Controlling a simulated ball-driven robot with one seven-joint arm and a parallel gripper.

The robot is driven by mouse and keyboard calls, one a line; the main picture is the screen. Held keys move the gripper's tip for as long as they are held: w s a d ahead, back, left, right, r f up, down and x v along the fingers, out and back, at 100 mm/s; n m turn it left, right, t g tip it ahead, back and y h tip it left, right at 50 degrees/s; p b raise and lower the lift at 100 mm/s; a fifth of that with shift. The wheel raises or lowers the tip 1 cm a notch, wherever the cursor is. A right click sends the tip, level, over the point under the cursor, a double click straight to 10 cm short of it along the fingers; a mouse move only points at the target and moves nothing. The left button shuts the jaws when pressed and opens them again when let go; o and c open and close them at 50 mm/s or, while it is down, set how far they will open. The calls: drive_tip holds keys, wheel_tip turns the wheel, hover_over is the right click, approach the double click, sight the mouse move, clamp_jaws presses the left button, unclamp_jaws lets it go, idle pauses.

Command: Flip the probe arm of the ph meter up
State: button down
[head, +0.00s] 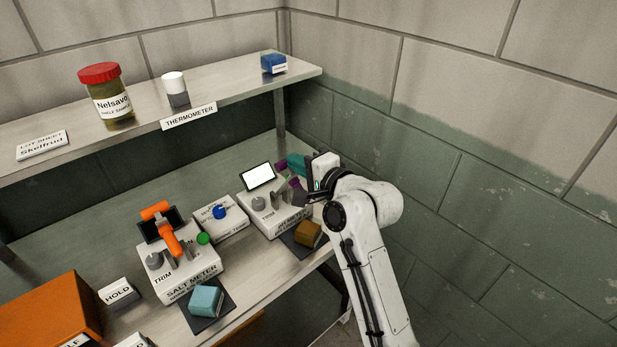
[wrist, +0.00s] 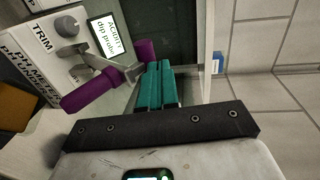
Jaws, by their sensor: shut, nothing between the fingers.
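The pH meter (head: 284,222) is a white box at the right end of the bench, with a grey trim knob and a lit screen. In the wrist view the pH meter (wrist: 30,68) lies at the left, its screen reading "ACIDITY dip probe". Its purple probe arm (wrist: 90,90) slants across the middle left, with a purple cross piece (wrist: 147,50) nearby and grey metal between them. My gripper (wrist: 154,68), with teal fingers, is shut and empty, right beside the purple parts; I cannot tell whether it touches them. In the head view my gripper (head: 288,162) is behind the meter's right side.
A salt meter (head: 195,275) with an orange arm stands to the left, with a teal block (head: 206,300) before it. A brown block (head: 308,233) sits in front of the pH meter. A shelf (head: 225,87) runs above the bench, and a wall rises close on the right.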

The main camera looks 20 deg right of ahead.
drive_tip(key=shift+w+a+r+p, duration=0.15)
drive_tip(key=shift+w+a+r, duration=0.1)
drive_tip(key=shift+w, duration=0.5)
drive_tip(key=shift+w+a+r+p, duration=0.2)
drive_tip(key=shift+w+a+r, duration=0.1)
drive_tip(key=shift+w, duration=0.5)
drive_tip(key=shift+w+a+r+p, duration=0.15)
drive_tip(key=shift+w+a+r, duration=0.1)
drive_tip(key=shift+w, duration=0.5)
drive_tip(key=shift+s+d, duration=0.1)
